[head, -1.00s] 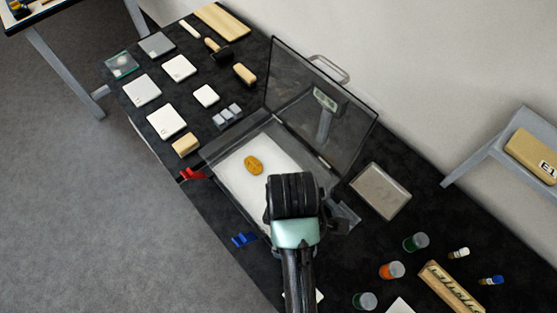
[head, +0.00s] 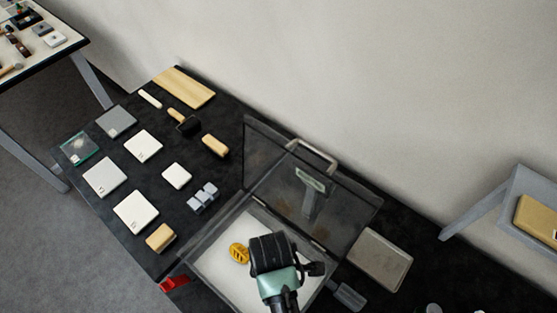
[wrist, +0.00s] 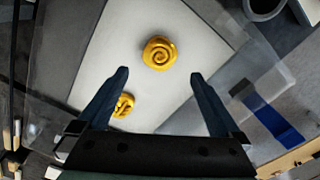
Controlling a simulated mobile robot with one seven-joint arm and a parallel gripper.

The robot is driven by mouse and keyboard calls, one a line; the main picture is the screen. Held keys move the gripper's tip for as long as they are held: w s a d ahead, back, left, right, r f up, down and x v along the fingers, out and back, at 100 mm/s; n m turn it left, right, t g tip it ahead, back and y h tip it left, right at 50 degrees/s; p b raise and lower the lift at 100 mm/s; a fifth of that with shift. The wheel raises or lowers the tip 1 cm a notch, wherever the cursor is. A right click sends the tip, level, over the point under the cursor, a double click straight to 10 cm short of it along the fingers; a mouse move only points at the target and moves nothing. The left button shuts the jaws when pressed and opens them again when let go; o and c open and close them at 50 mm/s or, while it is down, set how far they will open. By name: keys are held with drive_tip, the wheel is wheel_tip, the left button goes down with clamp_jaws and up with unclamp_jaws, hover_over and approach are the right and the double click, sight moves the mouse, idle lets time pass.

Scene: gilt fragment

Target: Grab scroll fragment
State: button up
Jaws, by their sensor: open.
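A gold spiral fragment (wrist: 159,53), which looks like the scroll fragment, lies on the white bed of a clear case (head: 215,262). A second, smaller gold piece (wrist: 123,105) lies beside my left finger in the wrist view. My gripper (wrist: 160,75) is open and empty above the bed, with the spiral just beyond and between its fingertips. In the head view my gripper (head: 275,262) hides part of the bed and its own fingertips. One gold piece (head: 239,252) shows there at its left; I cannot tell surely which one.
The case's dark transparent lid (head: 340,215) stands open behind the bed. A red clamp (head: 174,284) is at the case's left front. White tiles (head: 136,211), a wooden block (head: 160,238) and grey cubes (head: 202,196) lie left. A grey tray (head: 378,260) lies right.

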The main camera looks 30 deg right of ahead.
drive_tip(key=f, duration=0.3)
drive_tip(key=d+f+p, duration=0.1)
drive_tip(key=shift+s+f, duration=0.25)
drive_tip(key=shift+s, duration=0.1)
drive_tip(key=shift+f, duration=0.35)
drive_tip(key=c, duration=1.4)
